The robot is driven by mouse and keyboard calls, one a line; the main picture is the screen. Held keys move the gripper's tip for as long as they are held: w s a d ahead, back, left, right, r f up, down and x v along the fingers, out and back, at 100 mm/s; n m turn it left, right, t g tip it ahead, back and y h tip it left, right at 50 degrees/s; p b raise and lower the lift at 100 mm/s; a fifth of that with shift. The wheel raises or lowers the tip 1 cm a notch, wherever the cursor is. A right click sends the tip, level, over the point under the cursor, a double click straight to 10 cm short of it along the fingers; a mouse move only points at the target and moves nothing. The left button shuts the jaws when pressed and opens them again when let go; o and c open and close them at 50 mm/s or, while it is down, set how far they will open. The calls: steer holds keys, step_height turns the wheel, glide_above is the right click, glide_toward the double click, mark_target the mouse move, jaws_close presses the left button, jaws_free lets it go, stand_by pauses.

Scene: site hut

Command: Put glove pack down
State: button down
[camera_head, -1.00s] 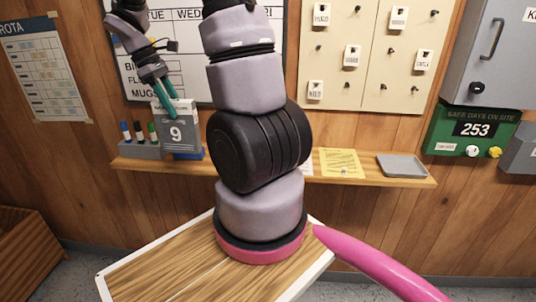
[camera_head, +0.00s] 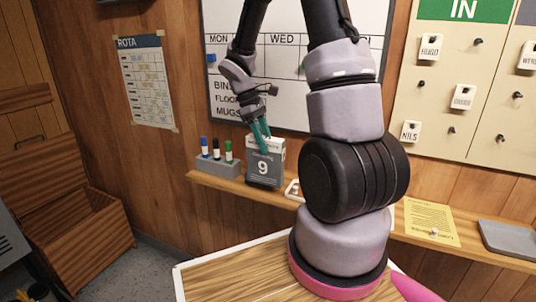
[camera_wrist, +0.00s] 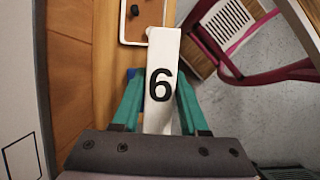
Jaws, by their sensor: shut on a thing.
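The glove pack (camera_head: 264,166) is a grey and white box with a large 9 on its front. In the head view it is upright at the wall shelf (camera_head: 226,192), just right of the marker holder. My gripper (camera_head: 261,138) is shut on its upper part, with teal fingers on either side. In the wrist view the pack's white face (camera_wrist: 160,88) shows a 6 between the two fingers. I cannot tell whether its base touches the shelf.
The grey marker holder (camera_head: 217,166) with several pens stands close left of the pack. A white-edged item (camera_head: 293,189) lies close right, partly hidden by my arm. Farther right are a yellow sheet (camera_head: 431,222) and a grey tray (camera_head: 510,239). The whiteboard (camera_head: 300,60) is behind.

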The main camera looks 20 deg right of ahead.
mark_target(265, 161)
steer(key=shift+f, duration=1.75)
steer(key=shift+c, duration=2.2)
jaws_free()
steer(key=shift+f, duration=0.1)
